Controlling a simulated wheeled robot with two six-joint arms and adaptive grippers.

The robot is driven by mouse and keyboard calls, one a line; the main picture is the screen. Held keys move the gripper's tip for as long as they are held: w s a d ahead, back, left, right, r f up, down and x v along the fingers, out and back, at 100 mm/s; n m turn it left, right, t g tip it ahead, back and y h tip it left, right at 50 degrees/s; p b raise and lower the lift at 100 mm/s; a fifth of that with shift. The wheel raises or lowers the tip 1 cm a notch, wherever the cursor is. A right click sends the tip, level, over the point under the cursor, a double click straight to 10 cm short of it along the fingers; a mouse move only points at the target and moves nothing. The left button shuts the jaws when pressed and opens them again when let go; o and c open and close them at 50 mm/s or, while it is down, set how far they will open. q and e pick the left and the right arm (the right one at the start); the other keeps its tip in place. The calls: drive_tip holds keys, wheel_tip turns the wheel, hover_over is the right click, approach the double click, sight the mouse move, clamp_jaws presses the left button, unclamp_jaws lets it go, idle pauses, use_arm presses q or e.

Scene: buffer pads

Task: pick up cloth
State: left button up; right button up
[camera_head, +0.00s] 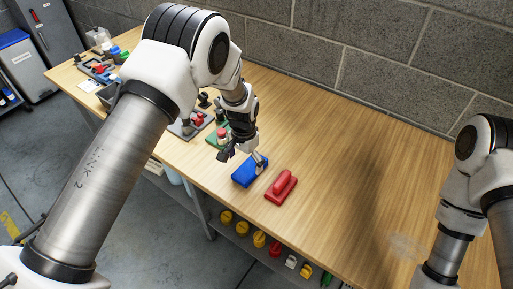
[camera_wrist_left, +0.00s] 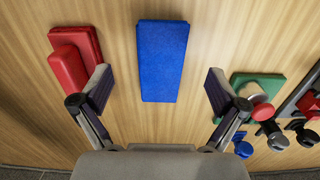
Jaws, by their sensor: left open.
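The blue cloth (camera_head: 243,175) lies flat on the wooden table, just left of a red block with a handle, in the head view. In the left wrist view the cloth (camera_wrist_left: 162,60) is a blue rectangle, upright in the picture, at the top middle. My left gripper (camera_head: 243,158) is above the cloth, partly covering it in the head view. In the left wrist view my left gripper (camera_wrist_left: 158,86) is open and empty, its fingers apart on either side of the cloth's lower end. My right arm shows at the right edge, but its gripper is out of view.
The red block (camera_head: 282,187) sits close beside the cloth; it also shows in the left wrist view (camera_wrist_left: 72,58). A green pad (camera_wrist_left: 259,92) with small parts is on the other side. More parts stand further left. The table's right side is clear up to the brick wall (camera_head: 350,50).

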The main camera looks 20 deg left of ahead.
sight(248, 169)
use_arm(q)
drive_tip(key=shift+w+d+r, duration=0.2)
drive_tip(key=shift+w+r, duration=0.1)
drive_tip(key=shift+w, duration=0.2)
drive_tip(key=shift+w+d+r, duration=0.2)
drive_tip(key=shift+w+r, duration=0.05)
drive_tip(key=shift+w, duration=0.2)
drive_tip(key=f, duration=0.1)
drive_tip(key=f+p, duration=0.2)
drive_tip(key=f, duration=0.1)
drive_tip(key=shift+s+a, duration=0.25)
drive_tip(key=shift+s, duration=0.1)
drive_tip(key=f, duration=0.3)
drive_tip(key=shift+w+d+f, duration=0.1)
drive_tip(key=shift+w+d, duration=0.05)
drive_tip(key=shift+w, duration=0.25)
drive_tip(key=shift+s, duration=0.2)
drive_tip(key=c, duration=1.2)
use_arm(e)
wheel_tip(248, 169, up, 3)
